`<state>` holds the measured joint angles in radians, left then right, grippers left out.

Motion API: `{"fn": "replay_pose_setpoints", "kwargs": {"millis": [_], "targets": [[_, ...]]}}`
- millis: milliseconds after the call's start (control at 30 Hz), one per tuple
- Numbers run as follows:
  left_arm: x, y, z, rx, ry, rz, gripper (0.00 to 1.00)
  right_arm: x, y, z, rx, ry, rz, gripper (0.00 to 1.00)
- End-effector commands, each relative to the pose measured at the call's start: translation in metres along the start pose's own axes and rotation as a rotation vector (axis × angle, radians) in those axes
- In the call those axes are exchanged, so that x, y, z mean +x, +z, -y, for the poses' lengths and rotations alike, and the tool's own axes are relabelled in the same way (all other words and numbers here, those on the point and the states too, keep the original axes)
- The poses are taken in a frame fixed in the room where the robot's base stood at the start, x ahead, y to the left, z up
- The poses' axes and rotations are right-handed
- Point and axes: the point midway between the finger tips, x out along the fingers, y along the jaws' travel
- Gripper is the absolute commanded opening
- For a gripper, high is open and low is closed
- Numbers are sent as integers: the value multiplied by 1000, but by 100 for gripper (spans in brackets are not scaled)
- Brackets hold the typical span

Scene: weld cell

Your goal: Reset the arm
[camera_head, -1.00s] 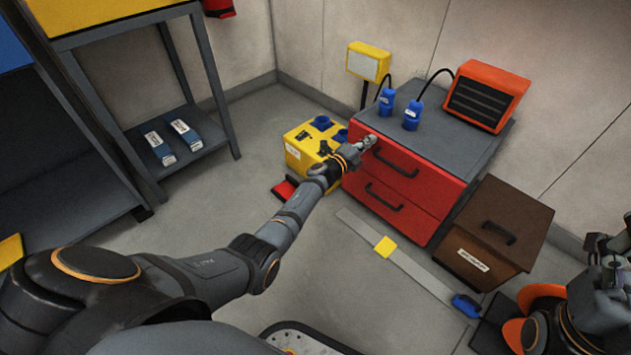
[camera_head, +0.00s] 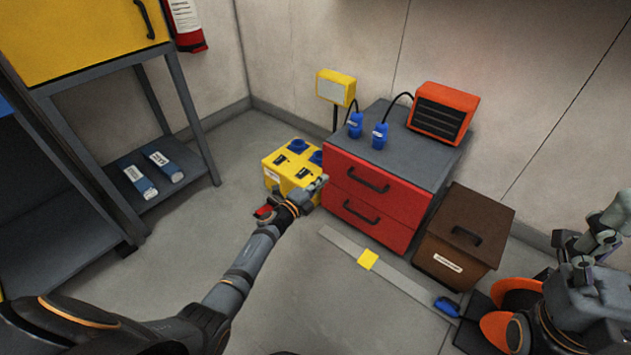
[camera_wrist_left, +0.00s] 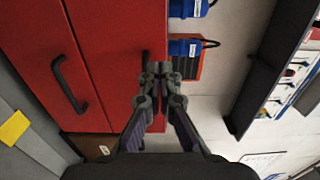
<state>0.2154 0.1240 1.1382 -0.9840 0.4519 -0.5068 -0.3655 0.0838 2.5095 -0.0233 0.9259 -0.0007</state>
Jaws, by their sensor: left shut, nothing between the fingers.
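My left arm reaches up from the lower left in the head view. Its gripper (camera_head: 318,184) is shut and empty, in front of the yellow box and beside the left edge of the red drawer cabinet (camera_head: 343,188). In the left wrist view the gripper (camera_wrist_left: 160,78) shows with its fingertips together and nothing between them. The red drawer fronts (camera_wrist_left: 110,50) and their dark handles lie beyond it, and the fingers overlap one handle in the picture. I cannot tell whether they touch it.
A yellow box (camera_head: 283,164) stands left of the cabinet. Blue plugs and an orange heater-like unit (camera_head: 443,113) are on the cabinet top. A brown lidded box (camera_head: 470,230) stands to the right. A grey and orange mechanism (camera_head: 590,300) fills the right edge. Floor at centre-left is clear.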

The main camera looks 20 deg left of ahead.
Motion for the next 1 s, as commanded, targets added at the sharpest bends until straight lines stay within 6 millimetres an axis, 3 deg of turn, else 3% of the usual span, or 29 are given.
{"fn": "replay_pose_setpoints", "kwargs": {"millis": [200, 567, 667, 733, 833, 1000], "targets": [[-22, 0, 0, 0, 0, 0, 0, 7, -1, 1, 10, -11, 1, 76], [-26, -1, 6, -31, -15, 9, 0, 5, 6, -1, 9, -1, 40, 76], [-43, -7, 38, -180, -80, 50, 0, 0, 35, -2, 15, 8, 180, 76], [-64, -12, 72, -362, -151, 85, 0, -13, 68, -4, 23, 17, 342, 76], [-95, -20, 116, -623, -236, 114, 0, -40, 107, -4, 37, 29, 558, 76], [-134, -32, 169, -949, -323, 116, 0, -85, 146, -3, 56, 39, 817, 76]]}}
